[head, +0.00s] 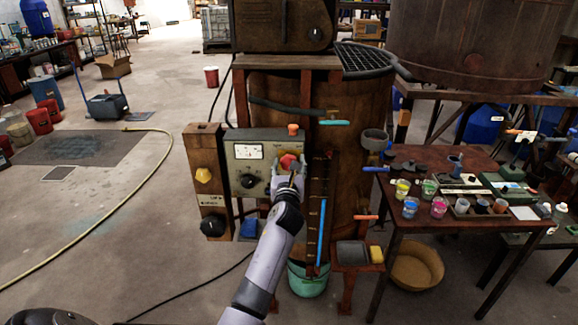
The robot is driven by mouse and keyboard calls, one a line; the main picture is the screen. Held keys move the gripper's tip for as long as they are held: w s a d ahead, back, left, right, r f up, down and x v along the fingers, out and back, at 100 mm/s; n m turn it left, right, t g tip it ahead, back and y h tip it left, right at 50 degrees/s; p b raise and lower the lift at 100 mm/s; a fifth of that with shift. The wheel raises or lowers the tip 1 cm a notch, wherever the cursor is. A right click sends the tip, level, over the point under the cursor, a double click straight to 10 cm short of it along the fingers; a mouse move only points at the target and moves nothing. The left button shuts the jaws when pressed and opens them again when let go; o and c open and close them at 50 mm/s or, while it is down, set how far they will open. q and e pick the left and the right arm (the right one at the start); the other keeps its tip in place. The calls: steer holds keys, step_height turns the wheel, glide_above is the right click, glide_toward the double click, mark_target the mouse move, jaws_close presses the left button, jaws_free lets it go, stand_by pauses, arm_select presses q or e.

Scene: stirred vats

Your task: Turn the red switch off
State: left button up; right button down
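The red switch (288,160) is a red knob on the right part of a pale metal control panel (246,176), in front of the rusty brown vat. My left gripper (288,168) is at the panel, its arm rising from the bottom of the view. Its two fingers are apart, one at each side of the red knob. I cannot tell whether they touch it. The fingers and wrist hide the lower part of the knob and the panel around it. My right gripper is not in view.
An orange-red button (293,129) sits on top of the panel. A yellow knob (203,174) and a black knob (212,224) are on the wooden post at left. A teal bucket (307,281) stands below. A cluttered table (395,213) is at right. Floor at left is mostly open.

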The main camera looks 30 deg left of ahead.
arm_select(q)
steer(key=c, duration=0.8)
steer(key=shift+n, duration=0.5)
steer(key=n+b, duration=0.4)
steer(key=n, duration=1.3)
steer(key=shift+f+b, duration=0.1)
steer(key=shift+b, duration=0.2)
